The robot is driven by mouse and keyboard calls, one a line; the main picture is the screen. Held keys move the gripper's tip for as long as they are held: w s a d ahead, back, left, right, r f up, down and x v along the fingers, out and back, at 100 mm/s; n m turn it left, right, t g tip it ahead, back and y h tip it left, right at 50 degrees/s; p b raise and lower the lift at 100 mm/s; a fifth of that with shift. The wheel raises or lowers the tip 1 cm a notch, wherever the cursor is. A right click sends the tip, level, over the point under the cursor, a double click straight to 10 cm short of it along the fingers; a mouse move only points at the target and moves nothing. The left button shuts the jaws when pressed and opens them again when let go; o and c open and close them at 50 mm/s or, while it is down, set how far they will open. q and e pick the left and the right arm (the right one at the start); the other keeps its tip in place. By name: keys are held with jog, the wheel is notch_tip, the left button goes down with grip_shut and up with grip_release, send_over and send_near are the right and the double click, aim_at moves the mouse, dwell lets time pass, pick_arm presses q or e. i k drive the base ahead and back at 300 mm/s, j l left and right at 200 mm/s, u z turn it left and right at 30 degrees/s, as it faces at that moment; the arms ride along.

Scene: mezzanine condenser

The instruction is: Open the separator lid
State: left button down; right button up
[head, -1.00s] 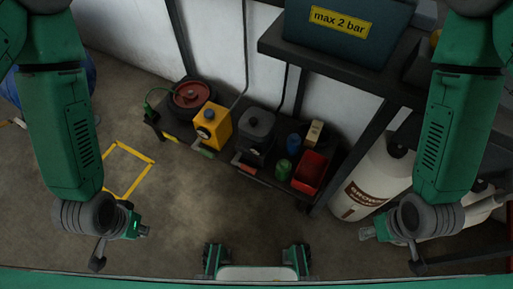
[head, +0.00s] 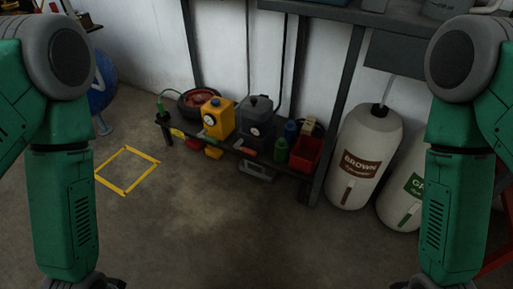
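A low dark bench (head: 228,148) stands against the wall in the head view. On it are a yellow unit (head: 217,120) with a round dial and a dark grey unit (head: 254,116) with a dial and a grey lid (head: 256,102) on top. A round black pot with a reddish top (head: 199,100) stands left of them. I cannot tell which of these is the separator; the grey lid looks shut. Both my forearms hang down at the sides, well short of the bench.
Green bottle (head: 281,150), blue bottle (head: 291,130) and a red bin (head: 305,154) crowd the bench's right end. A white BROWN tank (head: 366,150) and a GREEN-labelled tank (head: 407,195) stand right. A yellow floor square (head: 127,189) lies left. The floor before the bench is clear.

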aim_at(255, 107)
jog(key=i+j+z, duration=0.25)
jog(key=z, duration=0.2)
jog(key=i+j+z, duration=0.3)
jog(key=z, duration=0.15)
jog(key=i+j+z, duration=0.15)
jog(key=j+z, duration=0.3)
